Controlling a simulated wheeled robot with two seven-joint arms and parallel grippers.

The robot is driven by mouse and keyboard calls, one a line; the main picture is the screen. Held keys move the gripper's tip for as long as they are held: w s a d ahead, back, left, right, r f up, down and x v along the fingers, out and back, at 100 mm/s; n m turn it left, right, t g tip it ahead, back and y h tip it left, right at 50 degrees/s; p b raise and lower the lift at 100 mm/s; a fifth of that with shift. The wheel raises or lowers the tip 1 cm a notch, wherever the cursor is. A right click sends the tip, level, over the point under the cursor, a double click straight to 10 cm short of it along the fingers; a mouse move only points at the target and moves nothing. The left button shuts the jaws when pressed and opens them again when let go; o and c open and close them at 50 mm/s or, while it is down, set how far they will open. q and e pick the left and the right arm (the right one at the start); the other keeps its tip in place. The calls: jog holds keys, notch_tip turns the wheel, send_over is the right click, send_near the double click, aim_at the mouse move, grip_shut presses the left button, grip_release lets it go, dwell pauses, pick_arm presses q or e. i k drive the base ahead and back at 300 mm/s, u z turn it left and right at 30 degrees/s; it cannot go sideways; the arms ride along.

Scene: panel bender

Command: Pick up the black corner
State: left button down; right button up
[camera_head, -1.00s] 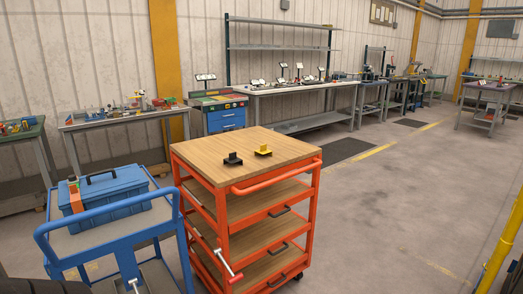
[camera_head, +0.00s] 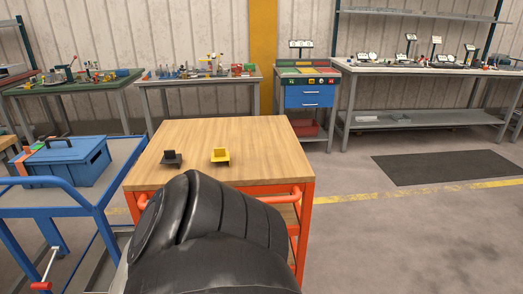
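The black corner (camera_head: 172,158) sits on the wooden top of the orange cart (camera_head: 239,134), towards its front left. It is a small dark angled piece. A yellow corner (camera_head: 220,155) sits to its right, apart from it. A black link of my own arm rises from the bottom of the view and hides the front middle of the cart. Neither gripper shows in the view, and nothing touches the black corner.
A blue cart with a blue toolbox (camera_head: 66,162) stands close on the left of the orange cart. Workbenches (camera_head: 201,76) with small items line the wall behind. A blue drawer cabinet (camera_head: 309,96) stands at the back. The floor on the right is free, with a dark mat (camera_head: 447,167).

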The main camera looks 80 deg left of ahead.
aim_at(169, 156)
jog(key=i, duration=0.4)
jog(key=u, duration=3.8)
